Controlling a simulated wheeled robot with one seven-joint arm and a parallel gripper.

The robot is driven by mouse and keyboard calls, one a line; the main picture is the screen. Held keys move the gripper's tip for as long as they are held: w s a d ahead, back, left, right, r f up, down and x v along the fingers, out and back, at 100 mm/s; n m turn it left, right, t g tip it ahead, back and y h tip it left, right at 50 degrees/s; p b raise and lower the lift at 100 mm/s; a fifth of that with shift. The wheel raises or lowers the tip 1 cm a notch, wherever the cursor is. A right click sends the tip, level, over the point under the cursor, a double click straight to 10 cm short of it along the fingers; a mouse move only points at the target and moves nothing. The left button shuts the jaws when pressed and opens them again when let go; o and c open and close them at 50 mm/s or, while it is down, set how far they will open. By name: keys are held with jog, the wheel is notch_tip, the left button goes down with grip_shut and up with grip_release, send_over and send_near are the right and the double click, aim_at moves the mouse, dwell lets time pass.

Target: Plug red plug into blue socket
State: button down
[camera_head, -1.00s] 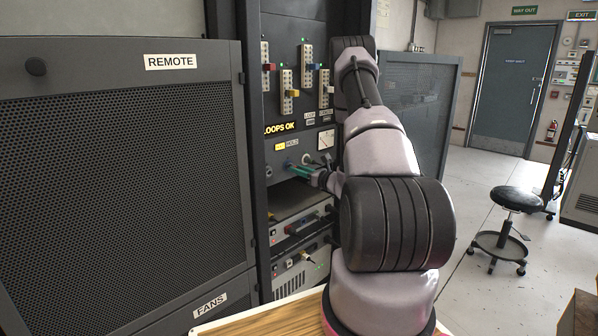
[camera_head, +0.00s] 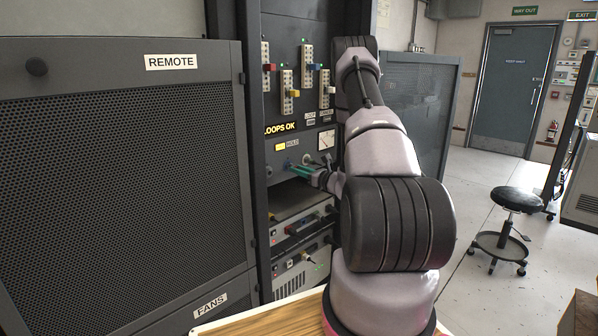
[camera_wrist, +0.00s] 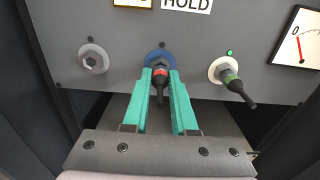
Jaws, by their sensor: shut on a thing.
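The red plug (camera_wrist: 160,75) has a red band and a black tail, and it shows between the fingertips of my gripper (camera_wrist: 160,80) in the wrist view. My gripper's green fingers are shut on it. The blue socket (camera_wrist: 158,54) is a blue ring on the grey panel, directly behind the plug. The plug is lined up with the socket and looks to be at or in it; the exact depth is hidden by the plug and fingers. In the head view my gripper (camera_head: 303,171) reaches the panel below the HOLD label, and the plug is too small to make out.
A grey socket (camera_wrist: 94,59) is empty at the left. A white socket (camera_wrist: 222,70) at the right holds a plug with a green band (camera_wrist: 231,80). A dial (camera_wrist: 301,38) is at the far right.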

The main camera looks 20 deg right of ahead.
jog(key=shift+w+a, duration=0.2)
jog(key=shift+w, duration=0.3)
dwell(0.6)
jog(key=c, duration=0.6)
grip_release()
jog(key=shift+c, duration=0.2)
jog(key=shift+s, duration=0.1)
jog(key=v, duration=1)
jog(key=shift+s, duration=0.3)
jog(key=shift+d, duration=0.2)
